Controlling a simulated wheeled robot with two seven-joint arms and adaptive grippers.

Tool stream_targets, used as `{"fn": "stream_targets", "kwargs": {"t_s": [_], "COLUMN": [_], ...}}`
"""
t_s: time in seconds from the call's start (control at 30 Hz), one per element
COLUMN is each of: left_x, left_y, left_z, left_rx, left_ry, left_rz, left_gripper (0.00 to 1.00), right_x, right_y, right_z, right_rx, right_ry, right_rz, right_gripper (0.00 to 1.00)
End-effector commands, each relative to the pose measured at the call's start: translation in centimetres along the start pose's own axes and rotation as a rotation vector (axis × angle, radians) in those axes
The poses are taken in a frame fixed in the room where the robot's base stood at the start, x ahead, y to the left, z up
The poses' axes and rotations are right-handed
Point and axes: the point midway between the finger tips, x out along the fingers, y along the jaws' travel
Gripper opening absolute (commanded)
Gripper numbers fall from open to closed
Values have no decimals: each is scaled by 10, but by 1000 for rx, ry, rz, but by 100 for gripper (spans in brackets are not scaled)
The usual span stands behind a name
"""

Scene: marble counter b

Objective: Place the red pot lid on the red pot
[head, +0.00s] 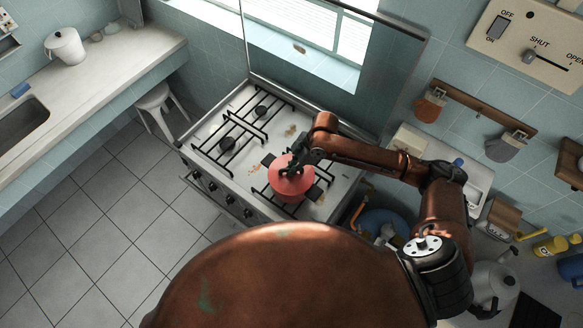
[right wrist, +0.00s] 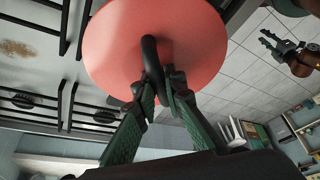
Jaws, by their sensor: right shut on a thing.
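The red pot lid (head: 293,186) is a round red disc over the front right part of the stove in the head view. My right gripper (head: 291,171) is above it. In the right wrist view, the red lid (right wrist: 120,50) fills the upper middle, and the fingers of my right gripper (right wrist: 160,88) are shut on its black handle (right wrist: 151,58). I cannot make out the red pot apart from the lid; the lid and arm may hide it. My left gripper (right wrist: 272,42) shows small at the upper right of the wrist view, and its opening is unclear.
The white stove (head: 213,151) has black grates (head: 228,143), with its left burners clear. A raised glass panel (head: 330,90) stands behind it. A white counter (head: 115,68) with a white pot (head: 66,48) is at the left. A kettle (head: 494,283) stands at the lower right.

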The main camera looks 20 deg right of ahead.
Motion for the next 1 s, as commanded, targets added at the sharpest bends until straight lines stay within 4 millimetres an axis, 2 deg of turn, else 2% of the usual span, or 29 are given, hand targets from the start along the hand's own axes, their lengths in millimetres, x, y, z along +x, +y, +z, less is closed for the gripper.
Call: {"fn": "stream_targets", "kwargs": {"t_s": [0.27, 0.3, 0.53, 0.87, 1.0], "left_x": [0, 0, 0, 1, 2], "left_y": [0, 0, 0, 0, 0], "left_z": [-2, -2, -2, -1, 0], "left_rx": [0, 0, 1, 1, 1], "left_ry": [3, 3, 3, 1, 0], "left_rz": [0, 0, 0, 0, 0], "left_gripper": [28, 28, 28, 28, 28], "right_x": [1, 2, 1, -1, -17], "right_y": [1, 1, 1, 1, 2], "right_z": [0, 0, 0, -1, 0], "right_rx": [0, 0, 0, -1, 0], "right_ry": [1, 1, 1, 1, 2], "right_rz": [2, 2, 2, 2, 6], "right_gripper": [0, 11, 27, 28, 28]}}
